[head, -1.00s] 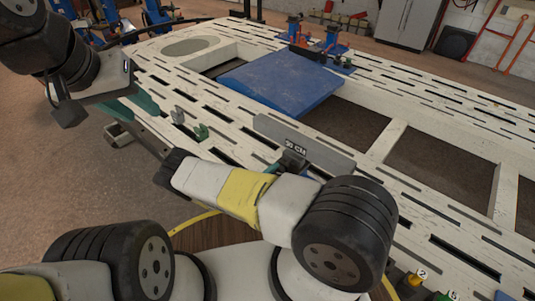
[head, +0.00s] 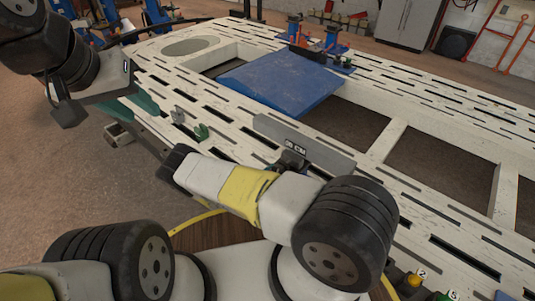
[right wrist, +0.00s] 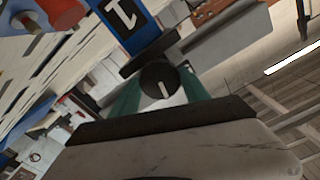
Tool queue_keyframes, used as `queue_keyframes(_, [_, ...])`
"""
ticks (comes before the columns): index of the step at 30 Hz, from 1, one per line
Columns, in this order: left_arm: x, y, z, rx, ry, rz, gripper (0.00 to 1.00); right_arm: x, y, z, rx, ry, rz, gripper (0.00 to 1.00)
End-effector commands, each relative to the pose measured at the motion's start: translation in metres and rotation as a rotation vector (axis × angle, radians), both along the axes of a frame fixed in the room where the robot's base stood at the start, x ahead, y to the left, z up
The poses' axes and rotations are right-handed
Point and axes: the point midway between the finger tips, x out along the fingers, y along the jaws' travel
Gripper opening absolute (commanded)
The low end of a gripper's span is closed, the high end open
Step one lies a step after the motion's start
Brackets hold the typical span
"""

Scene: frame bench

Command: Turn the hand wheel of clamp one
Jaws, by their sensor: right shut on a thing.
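In the right wrist view, clamp one has a blue plate (right wrist: 125,22) marked "1". Below it is a round black hand wheel (right wrist: 152,75) with a white mark on its face. My right gripper (right wrist: 162,98) has its green fingers on either side of this wheel and is shut on it. The contact is partly hidden by the wheel. In the head view my right arm covers this area, so I cannot make out the clamp there. My left gripper (head: 141,103) is over the bench's left end, away from the clamp; its finger opening is unclear.
The white slotted bench (head: 395,137) has large openings. A blue panel (head: 280,82) lies on it. A grey plate (head: 325,151) with a label stands near the front edge. Blue fixtures (head: 335,38) stand at the back.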

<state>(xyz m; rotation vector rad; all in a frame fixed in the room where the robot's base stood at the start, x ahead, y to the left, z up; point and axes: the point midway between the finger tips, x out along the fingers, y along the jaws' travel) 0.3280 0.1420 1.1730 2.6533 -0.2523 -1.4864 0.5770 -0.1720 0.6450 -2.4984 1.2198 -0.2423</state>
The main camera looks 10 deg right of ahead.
Motion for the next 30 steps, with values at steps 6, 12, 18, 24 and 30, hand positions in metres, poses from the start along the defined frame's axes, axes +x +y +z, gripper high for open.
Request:
queue_keyframes(6, [0.0000,0.0000,0.0000,0.000,0.000,0.000,0.36,-0.0006,0.0013,-0.0017,-0.080,0.110,0.002,0.13])
queue_keyframes(12, [0.0000,0.0000,0.0000,0.000,0.000,0.000,0.36,-0.0007,0.0014,-0.0017,-0.127,0.171,0.002,0.13])
queue_keyframes(18, [0.0000,0.0000,0.0000,0.000,0.000,0.000,0.36,-0.0008,0.0013,-0.0018,-0.148,0.197,0.002,0.13])
queue_keyframes(24, [0.0000,0.0000,0.0000,0.000,0.000,0.000,0.36,-0.0008,0.0013,-0.0018,-0.151,0.202,0.002,0.13])
queue_keyframes(30, [0.0000,0.0000,0.0000,0.000,0.000,0.000,0.36,-0.0008,0.0012,-0.0018,-0.151,0.202,0.002,0.13])
